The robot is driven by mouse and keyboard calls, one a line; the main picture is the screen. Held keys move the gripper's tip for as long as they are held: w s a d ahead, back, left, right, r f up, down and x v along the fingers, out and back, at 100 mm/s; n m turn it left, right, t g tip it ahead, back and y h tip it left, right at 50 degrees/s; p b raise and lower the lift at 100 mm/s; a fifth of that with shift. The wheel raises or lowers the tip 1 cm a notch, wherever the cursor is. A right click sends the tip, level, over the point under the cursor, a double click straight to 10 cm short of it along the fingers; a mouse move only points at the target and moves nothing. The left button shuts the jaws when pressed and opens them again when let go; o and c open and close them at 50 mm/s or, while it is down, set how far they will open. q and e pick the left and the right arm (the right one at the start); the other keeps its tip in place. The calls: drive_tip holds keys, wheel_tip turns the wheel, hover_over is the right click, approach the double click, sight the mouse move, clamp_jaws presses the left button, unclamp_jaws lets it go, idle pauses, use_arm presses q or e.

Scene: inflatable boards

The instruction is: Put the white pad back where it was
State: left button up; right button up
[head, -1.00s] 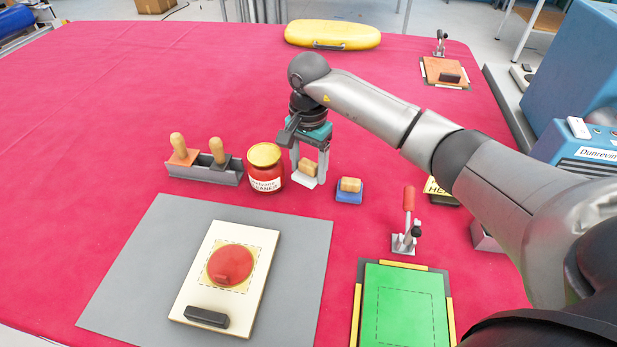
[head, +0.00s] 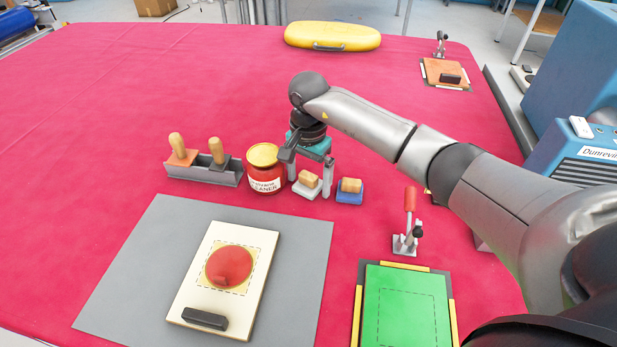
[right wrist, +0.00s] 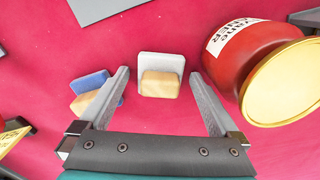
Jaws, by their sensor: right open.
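The white pad (head: 301,191) with its tan block grip lies flat on the red cloth, between the red cleaner jar (head: 265,174) and the blue pad (head: 350,197). In the right wrist view the white pad (right wrist: 160,61) lies between my open fingers, with a gap on each side. My right gripper (head: 310,187) is open, pointing down over the white pad, its fingers low near the cloth. In the right wrist view the right gripper's fingertips (right wrist: 160,73) frame the pad. My left gripper is not in view.
The jar (right wrist: 250,60) stands close beside one finger; the blue pad (right wrist: 92,81) is close beside the other. A grey rack (head: 205,176) with two wooden-handled tools is left of the jar. A red-handled clamp (head: 408,225) stands right.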

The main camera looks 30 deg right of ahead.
sight(309, 175)
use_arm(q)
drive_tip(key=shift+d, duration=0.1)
use_arm(e)
drive_tip(key=shift+r, duration=0.25)
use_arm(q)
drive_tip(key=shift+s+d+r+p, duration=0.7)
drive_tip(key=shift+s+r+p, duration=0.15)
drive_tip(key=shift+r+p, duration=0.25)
use_arm(e)
wheel_tip(309, 175, up, 12)
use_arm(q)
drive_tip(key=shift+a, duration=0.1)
use_arm(e)
drive_tip(key=shift+f, duration=0.15)
